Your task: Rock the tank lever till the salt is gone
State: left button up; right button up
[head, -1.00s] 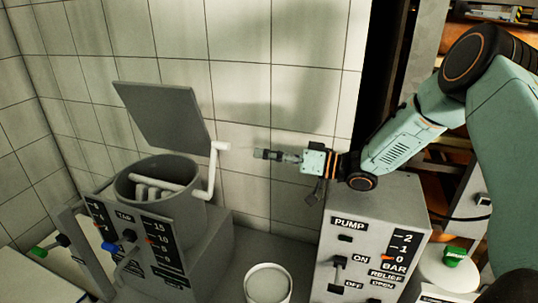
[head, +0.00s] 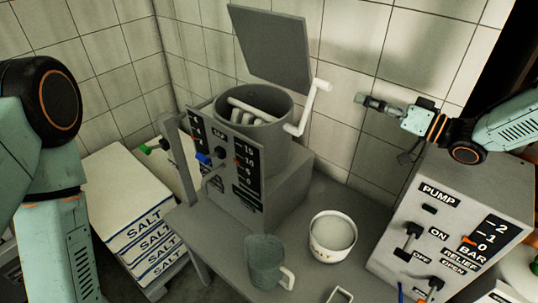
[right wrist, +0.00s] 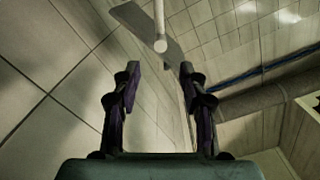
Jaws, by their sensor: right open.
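The grey tank (head: 277,136) stands with its lid (head: 270,45) raised and several pale bars inside. Its cranked lever (head: 298,129) is on the right side, with a pale round grip (head: 322,85) at the top. My right gripper (head: 362,99) is open and empty, a short gap to the right of that grip. In the right wrist view the open fingers (right wrist: 160,75) frame bare space, with the pale grip (right wrist: 159,28) beyond them. Of my left arm only links show at the left edge; its gripper is out of view. No loose salt is clearly visible in the tank.
A stack of salt bags (head: 150,240) stands at left. A white tub (head: 333,238) and a grey-green jug (head: 264,262) stand in front of the tank. The pump box (head: 455,220), with switches and a scale, is below my right arm. A tiled wall (head: 365,50) is behind.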

aim_at(330, 87)
jog(key=w+a+n+b, duration=0.1)
jog(key=n, duration=0.1)
jog(key=w+a+n+b, duration=0.1)
jog(key=n+b, duration=0.1)
jog(key=w+a+n+b, duration=0.1)
jog(key=w+n+b, duration=0.1)
jog(key=n, duration=0.1)
jog(key=shift+a+f, duration=0.25)
jog(key=shift+a, duration=0.15)
jog(key=shift+w+a+r, duration=0.2)
jog(key=shift+w+a, duration=0.05)
jog(key=shift+a, duration=0.1)
jog(key=x, duration=0.6)
jog(key=shift+w+a+f, duration=0.1)
jog(key=shift+w+a, duration=0.15)
jog(key=shift+w, duration=0.05)
jog(key=shift+s+d, duration=0.1)
jog(key=shift+s, duration=0.05)
jog(key=c, duration=0.4)
grip_shut()
